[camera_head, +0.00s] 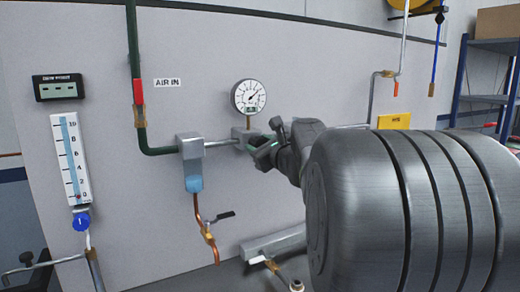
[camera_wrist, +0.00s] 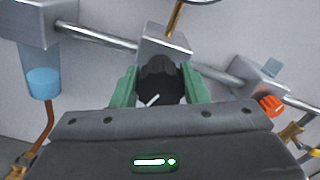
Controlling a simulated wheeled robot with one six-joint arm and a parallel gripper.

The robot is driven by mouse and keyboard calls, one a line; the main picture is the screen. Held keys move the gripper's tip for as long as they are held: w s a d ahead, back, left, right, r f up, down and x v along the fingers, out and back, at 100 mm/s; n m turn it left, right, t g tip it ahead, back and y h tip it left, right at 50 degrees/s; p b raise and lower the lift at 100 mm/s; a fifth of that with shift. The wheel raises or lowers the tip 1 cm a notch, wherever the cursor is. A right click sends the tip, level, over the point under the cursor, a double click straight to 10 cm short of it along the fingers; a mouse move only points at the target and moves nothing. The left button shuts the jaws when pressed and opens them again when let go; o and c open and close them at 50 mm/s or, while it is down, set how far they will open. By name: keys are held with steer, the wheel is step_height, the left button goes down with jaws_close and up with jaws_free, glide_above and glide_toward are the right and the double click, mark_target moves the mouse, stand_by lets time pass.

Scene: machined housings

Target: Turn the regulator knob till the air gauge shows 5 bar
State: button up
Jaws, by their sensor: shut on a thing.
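The round white air gauge (camera_head: 248,97) stands on a brass stem on the panel in the head view. Its dark needle points to the upper right, but the numbers are too small to read. The metal regulator block (camera_wrist: 165,42) sits below it on a pipe. The black regulator knob (camera_wrist: 158,82), with a white mark towards its lower left, is on the block's front. My gripper (camera_wrist: 160,88) is shut on the knob, one green finger on each side. In the head view my gripper (camera_head: 264,152) hides the knob.
A filter with a blue bowl (camera_head: 194,184) hangs left of the regulator, above a copper pipe with a black lever (camera_head: 222,216). An orange knob (camera_wrist: 271,106) is close on the right. A flow tube with a blue knob (camera_head: 82,222) is far left.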

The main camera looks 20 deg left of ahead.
steer(key=n+b, duration=0.4)
steer(key=n, duration=0.1)
steer(key=shift+f, duration=0.3)
steer(key=shift+s+a+n+b, duration=0.1)
steer(key=shift+n+b, duration=1.8)
steer(key=shift+n, duration=0.6)
steer(key=shift+r, duration=0.1)
steer(key=o, duration=1)
steer(key=shift+c, duration=0.2)
steer(key=b+v, duration=0.2)
steer(key=v, duration=1.2)
steer(key=shift+a, duration=0.1)
